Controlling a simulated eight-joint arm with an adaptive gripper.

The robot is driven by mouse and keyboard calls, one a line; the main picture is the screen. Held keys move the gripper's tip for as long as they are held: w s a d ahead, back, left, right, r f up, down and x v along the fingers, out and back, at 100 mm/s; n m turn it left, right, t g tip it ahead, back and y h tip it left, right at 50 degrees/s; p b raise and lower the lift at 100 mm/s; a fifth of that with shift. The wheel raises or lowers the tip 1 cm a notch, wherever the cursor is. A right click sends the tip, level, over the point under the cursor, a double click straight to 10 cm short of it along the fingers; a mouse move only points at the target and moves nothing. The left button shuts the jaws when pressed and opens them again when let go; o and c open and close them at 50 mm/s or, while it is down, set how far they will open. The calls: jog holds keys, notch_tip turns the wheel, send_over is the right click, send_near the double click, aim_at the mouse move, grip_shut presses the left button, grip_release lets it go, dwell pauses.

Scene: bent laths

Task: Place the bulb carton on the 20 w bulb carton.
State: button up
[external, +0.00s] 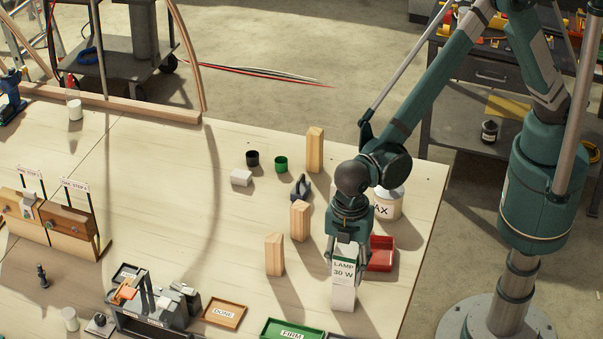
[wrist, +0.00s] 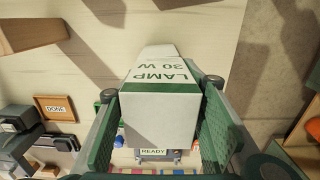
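The bulb carton, white with green trim and marked LAMP 30 W (external: 344,268), is between the fingers of my gripper (external: 348,250) near the table's right front. In the wrist view the carton (wrist: 160,102) fills the space between the green finger pads of my gripper (wrist: 160,90), which appear to touch its sides. More plain white surface (external: 342,297) shows directly below the label. I cannot tell whether this is a second carton under it or the same one. No 20 W marking is readable.
A red tray (external: 381,254) and a white tub (external: 388,204) stand close right of and behind the gripper. Wooden blocks (external: 274,254) stand to the left. A green FIRM tray (external: 292,330) and a DONE tray (external: 224,314) lie along the front.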

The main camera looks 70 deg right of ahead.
aim_at(348, 248)
jog(key=o, duration=0.4)
jog(key=shift+c, duration=0.2)
jog(key=shift+r, duration=0.15)
notch_tip(348, 248, up, 12)
dwell(0.5)
dwell(0.6)
